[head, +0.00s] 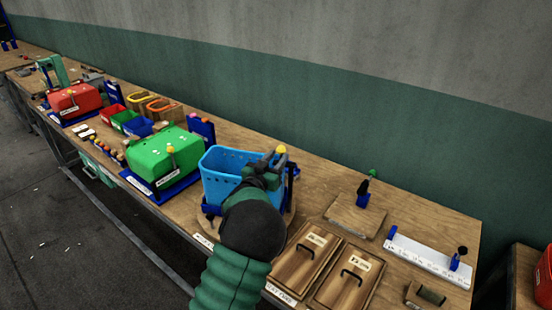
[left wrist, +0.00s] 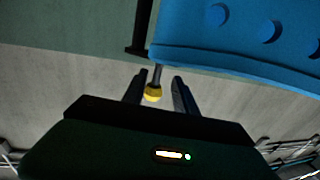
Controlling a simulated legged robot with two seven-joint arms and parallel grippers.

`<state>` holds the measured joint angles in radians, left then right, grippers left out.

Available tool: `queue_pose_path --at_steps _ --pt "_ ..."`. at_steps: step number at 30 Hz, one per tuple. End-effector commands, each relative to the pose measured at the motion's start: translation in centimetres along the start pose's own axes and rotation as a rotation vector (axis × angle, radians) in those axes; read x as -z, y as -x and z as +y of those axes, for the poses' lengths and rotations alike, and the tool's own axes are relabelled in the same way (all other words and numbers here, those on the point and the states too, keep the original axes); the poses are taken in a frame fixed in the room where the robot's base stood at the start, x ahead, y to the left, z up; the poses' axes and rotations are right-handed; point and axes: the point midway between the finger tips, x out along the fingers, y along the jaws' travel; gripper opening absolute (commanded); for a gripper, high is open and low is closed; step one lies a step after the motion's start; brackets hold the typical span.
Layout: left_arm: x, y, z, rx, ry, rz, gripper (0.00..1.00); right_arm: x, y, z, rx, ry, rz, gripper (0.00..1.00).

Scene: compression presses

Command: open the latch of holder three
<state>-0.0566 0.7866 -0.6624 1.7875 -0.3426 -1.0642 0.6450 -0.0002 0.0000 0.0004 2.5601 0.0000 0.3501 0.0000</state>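A blue basket (head: 226,168) stands in a dark blue holder on the table in the middle of the head view. A lever with a yellow knob (head: 281,149) sticks up at its right side. My left gripper (head: 271,160) is at this lever. In the left wrist view, the yellow knob (left wrist: 152,93) on its grey rod lies between the open fingers (left wrist: 159,90), nearer the left finger, with a gap to the right one. I cannot tell whether a finger touches it. My gripper and forearm hide part of the holder. No number is readable on it. My right gripper is not in view.
The blue basket (left wrist: 245,45) is close above my fingers in the wrist view. A green press (head: 165,158) and a red one (head: 75,100) stand to the left. Wooden lids with handles (head: 303,262) lie at the right front. A wall runs behind the table.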

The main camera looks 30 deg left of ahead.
Motion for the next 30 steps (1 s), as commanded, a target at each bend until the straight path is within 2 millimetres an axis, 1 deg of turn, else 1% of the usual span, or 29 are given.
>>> queue_pose_path --at_steps 2,6,9,23,30 --pt "0.0 0.1 0.0 0.003 -0.001 0.000 0.30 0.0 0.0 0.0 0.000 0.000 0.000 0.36" --pt "0.1 0.1 0.0 0.004 -0.001 0.000 0.12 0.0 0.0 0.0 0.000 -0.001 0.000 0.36" --pt "0.1 0.1 -0.1 0.003 -0.001 0.001 0.00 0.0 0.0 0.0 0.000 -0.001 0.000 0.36" --pt "0.6 0.2 -0.2 0.010 0.000 0.012 0.00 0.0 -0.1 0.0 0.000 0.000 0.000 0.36" --pt "0.7 0.5 -0.6 0.080 0.002 0.019 0.00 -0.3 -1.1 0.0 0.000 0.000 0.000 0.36"
